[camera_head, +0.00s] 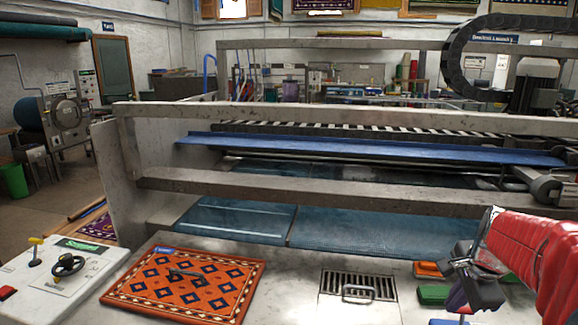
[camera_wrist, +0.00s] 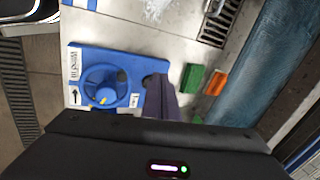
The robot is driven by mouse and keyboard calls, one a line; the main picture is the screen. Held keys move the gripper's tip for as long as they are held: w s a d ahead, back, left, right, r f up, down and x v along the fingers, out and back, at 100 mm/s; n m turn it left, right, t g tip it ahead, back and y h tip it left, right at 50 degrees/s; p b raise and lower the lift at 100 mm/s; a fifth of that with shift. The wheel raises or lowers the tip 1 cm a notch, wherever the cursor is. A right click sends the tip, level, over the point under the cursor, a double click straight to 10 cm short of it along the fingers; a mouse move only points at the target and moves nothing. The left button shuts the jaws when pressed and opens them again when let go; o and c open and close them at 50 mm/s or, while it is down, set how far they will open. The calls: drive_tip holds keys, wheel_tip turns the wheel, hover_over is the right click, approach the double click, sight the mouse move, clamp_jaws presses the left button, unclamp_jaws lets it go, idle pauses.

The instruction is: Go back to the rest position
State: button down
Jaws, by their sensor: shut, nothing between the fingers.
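My gripper (camera_head: 474,288) is at the right of the head view, at the end of my red-covered arm. It hangs over the metal deck near the coloured blocks, shut, with nothing seen held in it. In the wrist view the dark gripper body fills the bottom, and the fingertips cannot be clearly made out. A blue panel with a blue handwheel (camera_wrist: 103,87) lies below it there.
A green block (camera_head: 433,294) and an orange block (camera_head: 428,269) lie close to my gripper. A drain grate (camera_head: 358,285) and an orange patterned rug (camera_head: 185,287) are to the left. Metal rails (camera_head: 350,188) cross behind. A control box (camera_head: 65,262) stands at far left.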

drive_tip(key=s+a+r+n+t, duration=0.1)
drive_tip(key=s+a+n, duration=0.6)
drive_tip(key=a+n, duration=0.3)
drive_tip(key=s+a+r+n, duration=0.1)
drive_tip(key=s+a+n, duration=0.6)
drive_tip(key=a, duration=0.8)
drive_tip(key=n, duration=0.2)
drive_tip(key=shift+s+a+r+n+t+y, duration=0.2)
drive_tip(key=shift+s+r+n+t+y, duration=0.2)
